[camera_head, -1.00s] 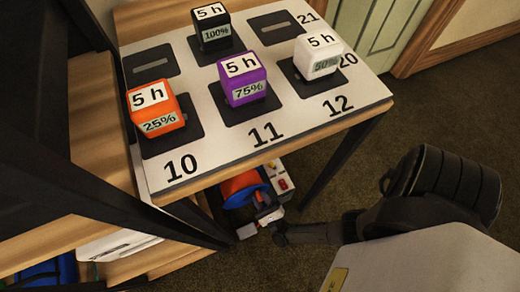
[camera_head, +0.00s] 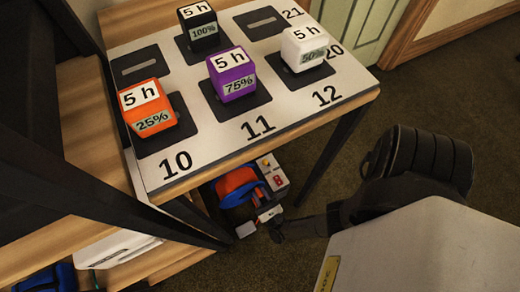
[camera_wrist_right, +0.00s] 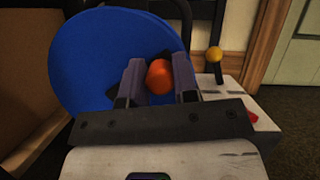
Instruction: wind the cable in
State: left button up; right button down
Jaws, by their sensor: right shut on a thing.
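The cable reel has a blue disc (camera_wrist_right: 110,50) that fills the left of the right wrist view. In the head view the orange and blue reel (camera_head: 238,187) sits low under the front edge of the table. An orange knob (camera_wrist_right: 159,77) stands out in front of the disc. My right gripper (camera_wrist_right: 159,82) is shut on this knob, one finger on each side; in the head view the gripper (camera_head: 267,217) is at the near side of the reel. No length of cable can be made out clearly. My left gripper is not in view.
A pale control box (camera_head: 272,172) with a red mark stands right of the reel; its yellow-topped lever (camera_wrist_right: 214,54) shows in the right wrist view. The table (camera_head: 222,148) above carries several labelled cubes. Dark table legs stand close by. Carpet to the right is open.

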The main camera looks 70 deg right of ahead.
jog(key=c, duration=0.9)
grip_release()
jog(key=v, duration=0.7)
jog(key=shift+s+a+f, duration=0.1)
jog(key=shift+s+a, duration=0.05)
jog(key=shift+s, duration=0.15)
